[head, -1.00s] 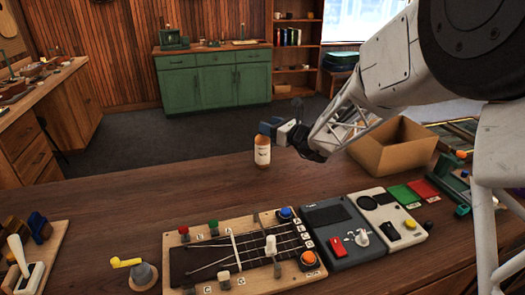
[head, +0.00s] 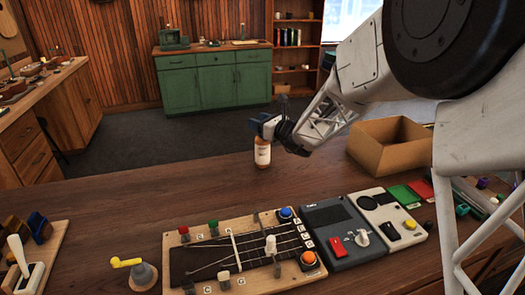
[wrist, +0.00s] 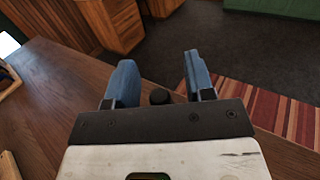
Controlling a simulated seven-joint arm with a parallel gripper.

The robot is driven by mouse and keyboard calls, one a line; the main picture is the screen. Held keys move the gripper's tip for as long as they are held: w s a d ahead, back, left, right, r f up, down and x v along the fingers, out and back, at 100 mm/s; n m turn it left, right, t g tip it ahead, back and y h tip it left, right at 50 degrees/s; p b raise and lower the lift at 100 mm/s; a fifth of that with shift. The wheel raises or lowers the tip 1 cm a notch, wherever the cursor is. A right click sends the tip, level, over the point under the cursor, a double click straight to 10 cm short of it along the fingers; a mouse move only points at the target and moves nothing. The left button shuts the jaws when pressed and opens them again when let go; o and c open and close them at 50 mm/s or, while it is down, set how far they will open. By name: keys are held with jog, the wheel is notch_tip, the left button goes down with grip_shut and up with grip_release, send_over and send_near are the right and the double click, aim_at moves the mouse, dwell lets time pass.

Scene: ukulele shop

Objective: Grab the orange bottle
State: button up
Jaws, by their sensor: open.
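The orange bottle (head: 262,154) stands upright near the far edge of the wooden table, with a pale label on its front. My gripper (head: 263,125) is right at its top in the head view and hides the cap there. In the wrist view my gripper (wrist: 159,68) is open, with two blue fingers spread apart. The bottle's dark cap (wrist: 160,97) shows low between the fingers, with a gap on each side. I cannot tell how far the fingertips reach down along the bottle.
An open cardboard box (head: 388,150) stands to the right of the bottle. A board with strings and knobs (head: 205,225), a dark grey device (head: 335,230) and a white device (head: 393,222) lie nearer. The table left of the bottle is clear.

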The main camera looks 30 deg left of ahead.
jog(key=shift+c, duration=0.2)
dwell(0.3)
grip_shut()
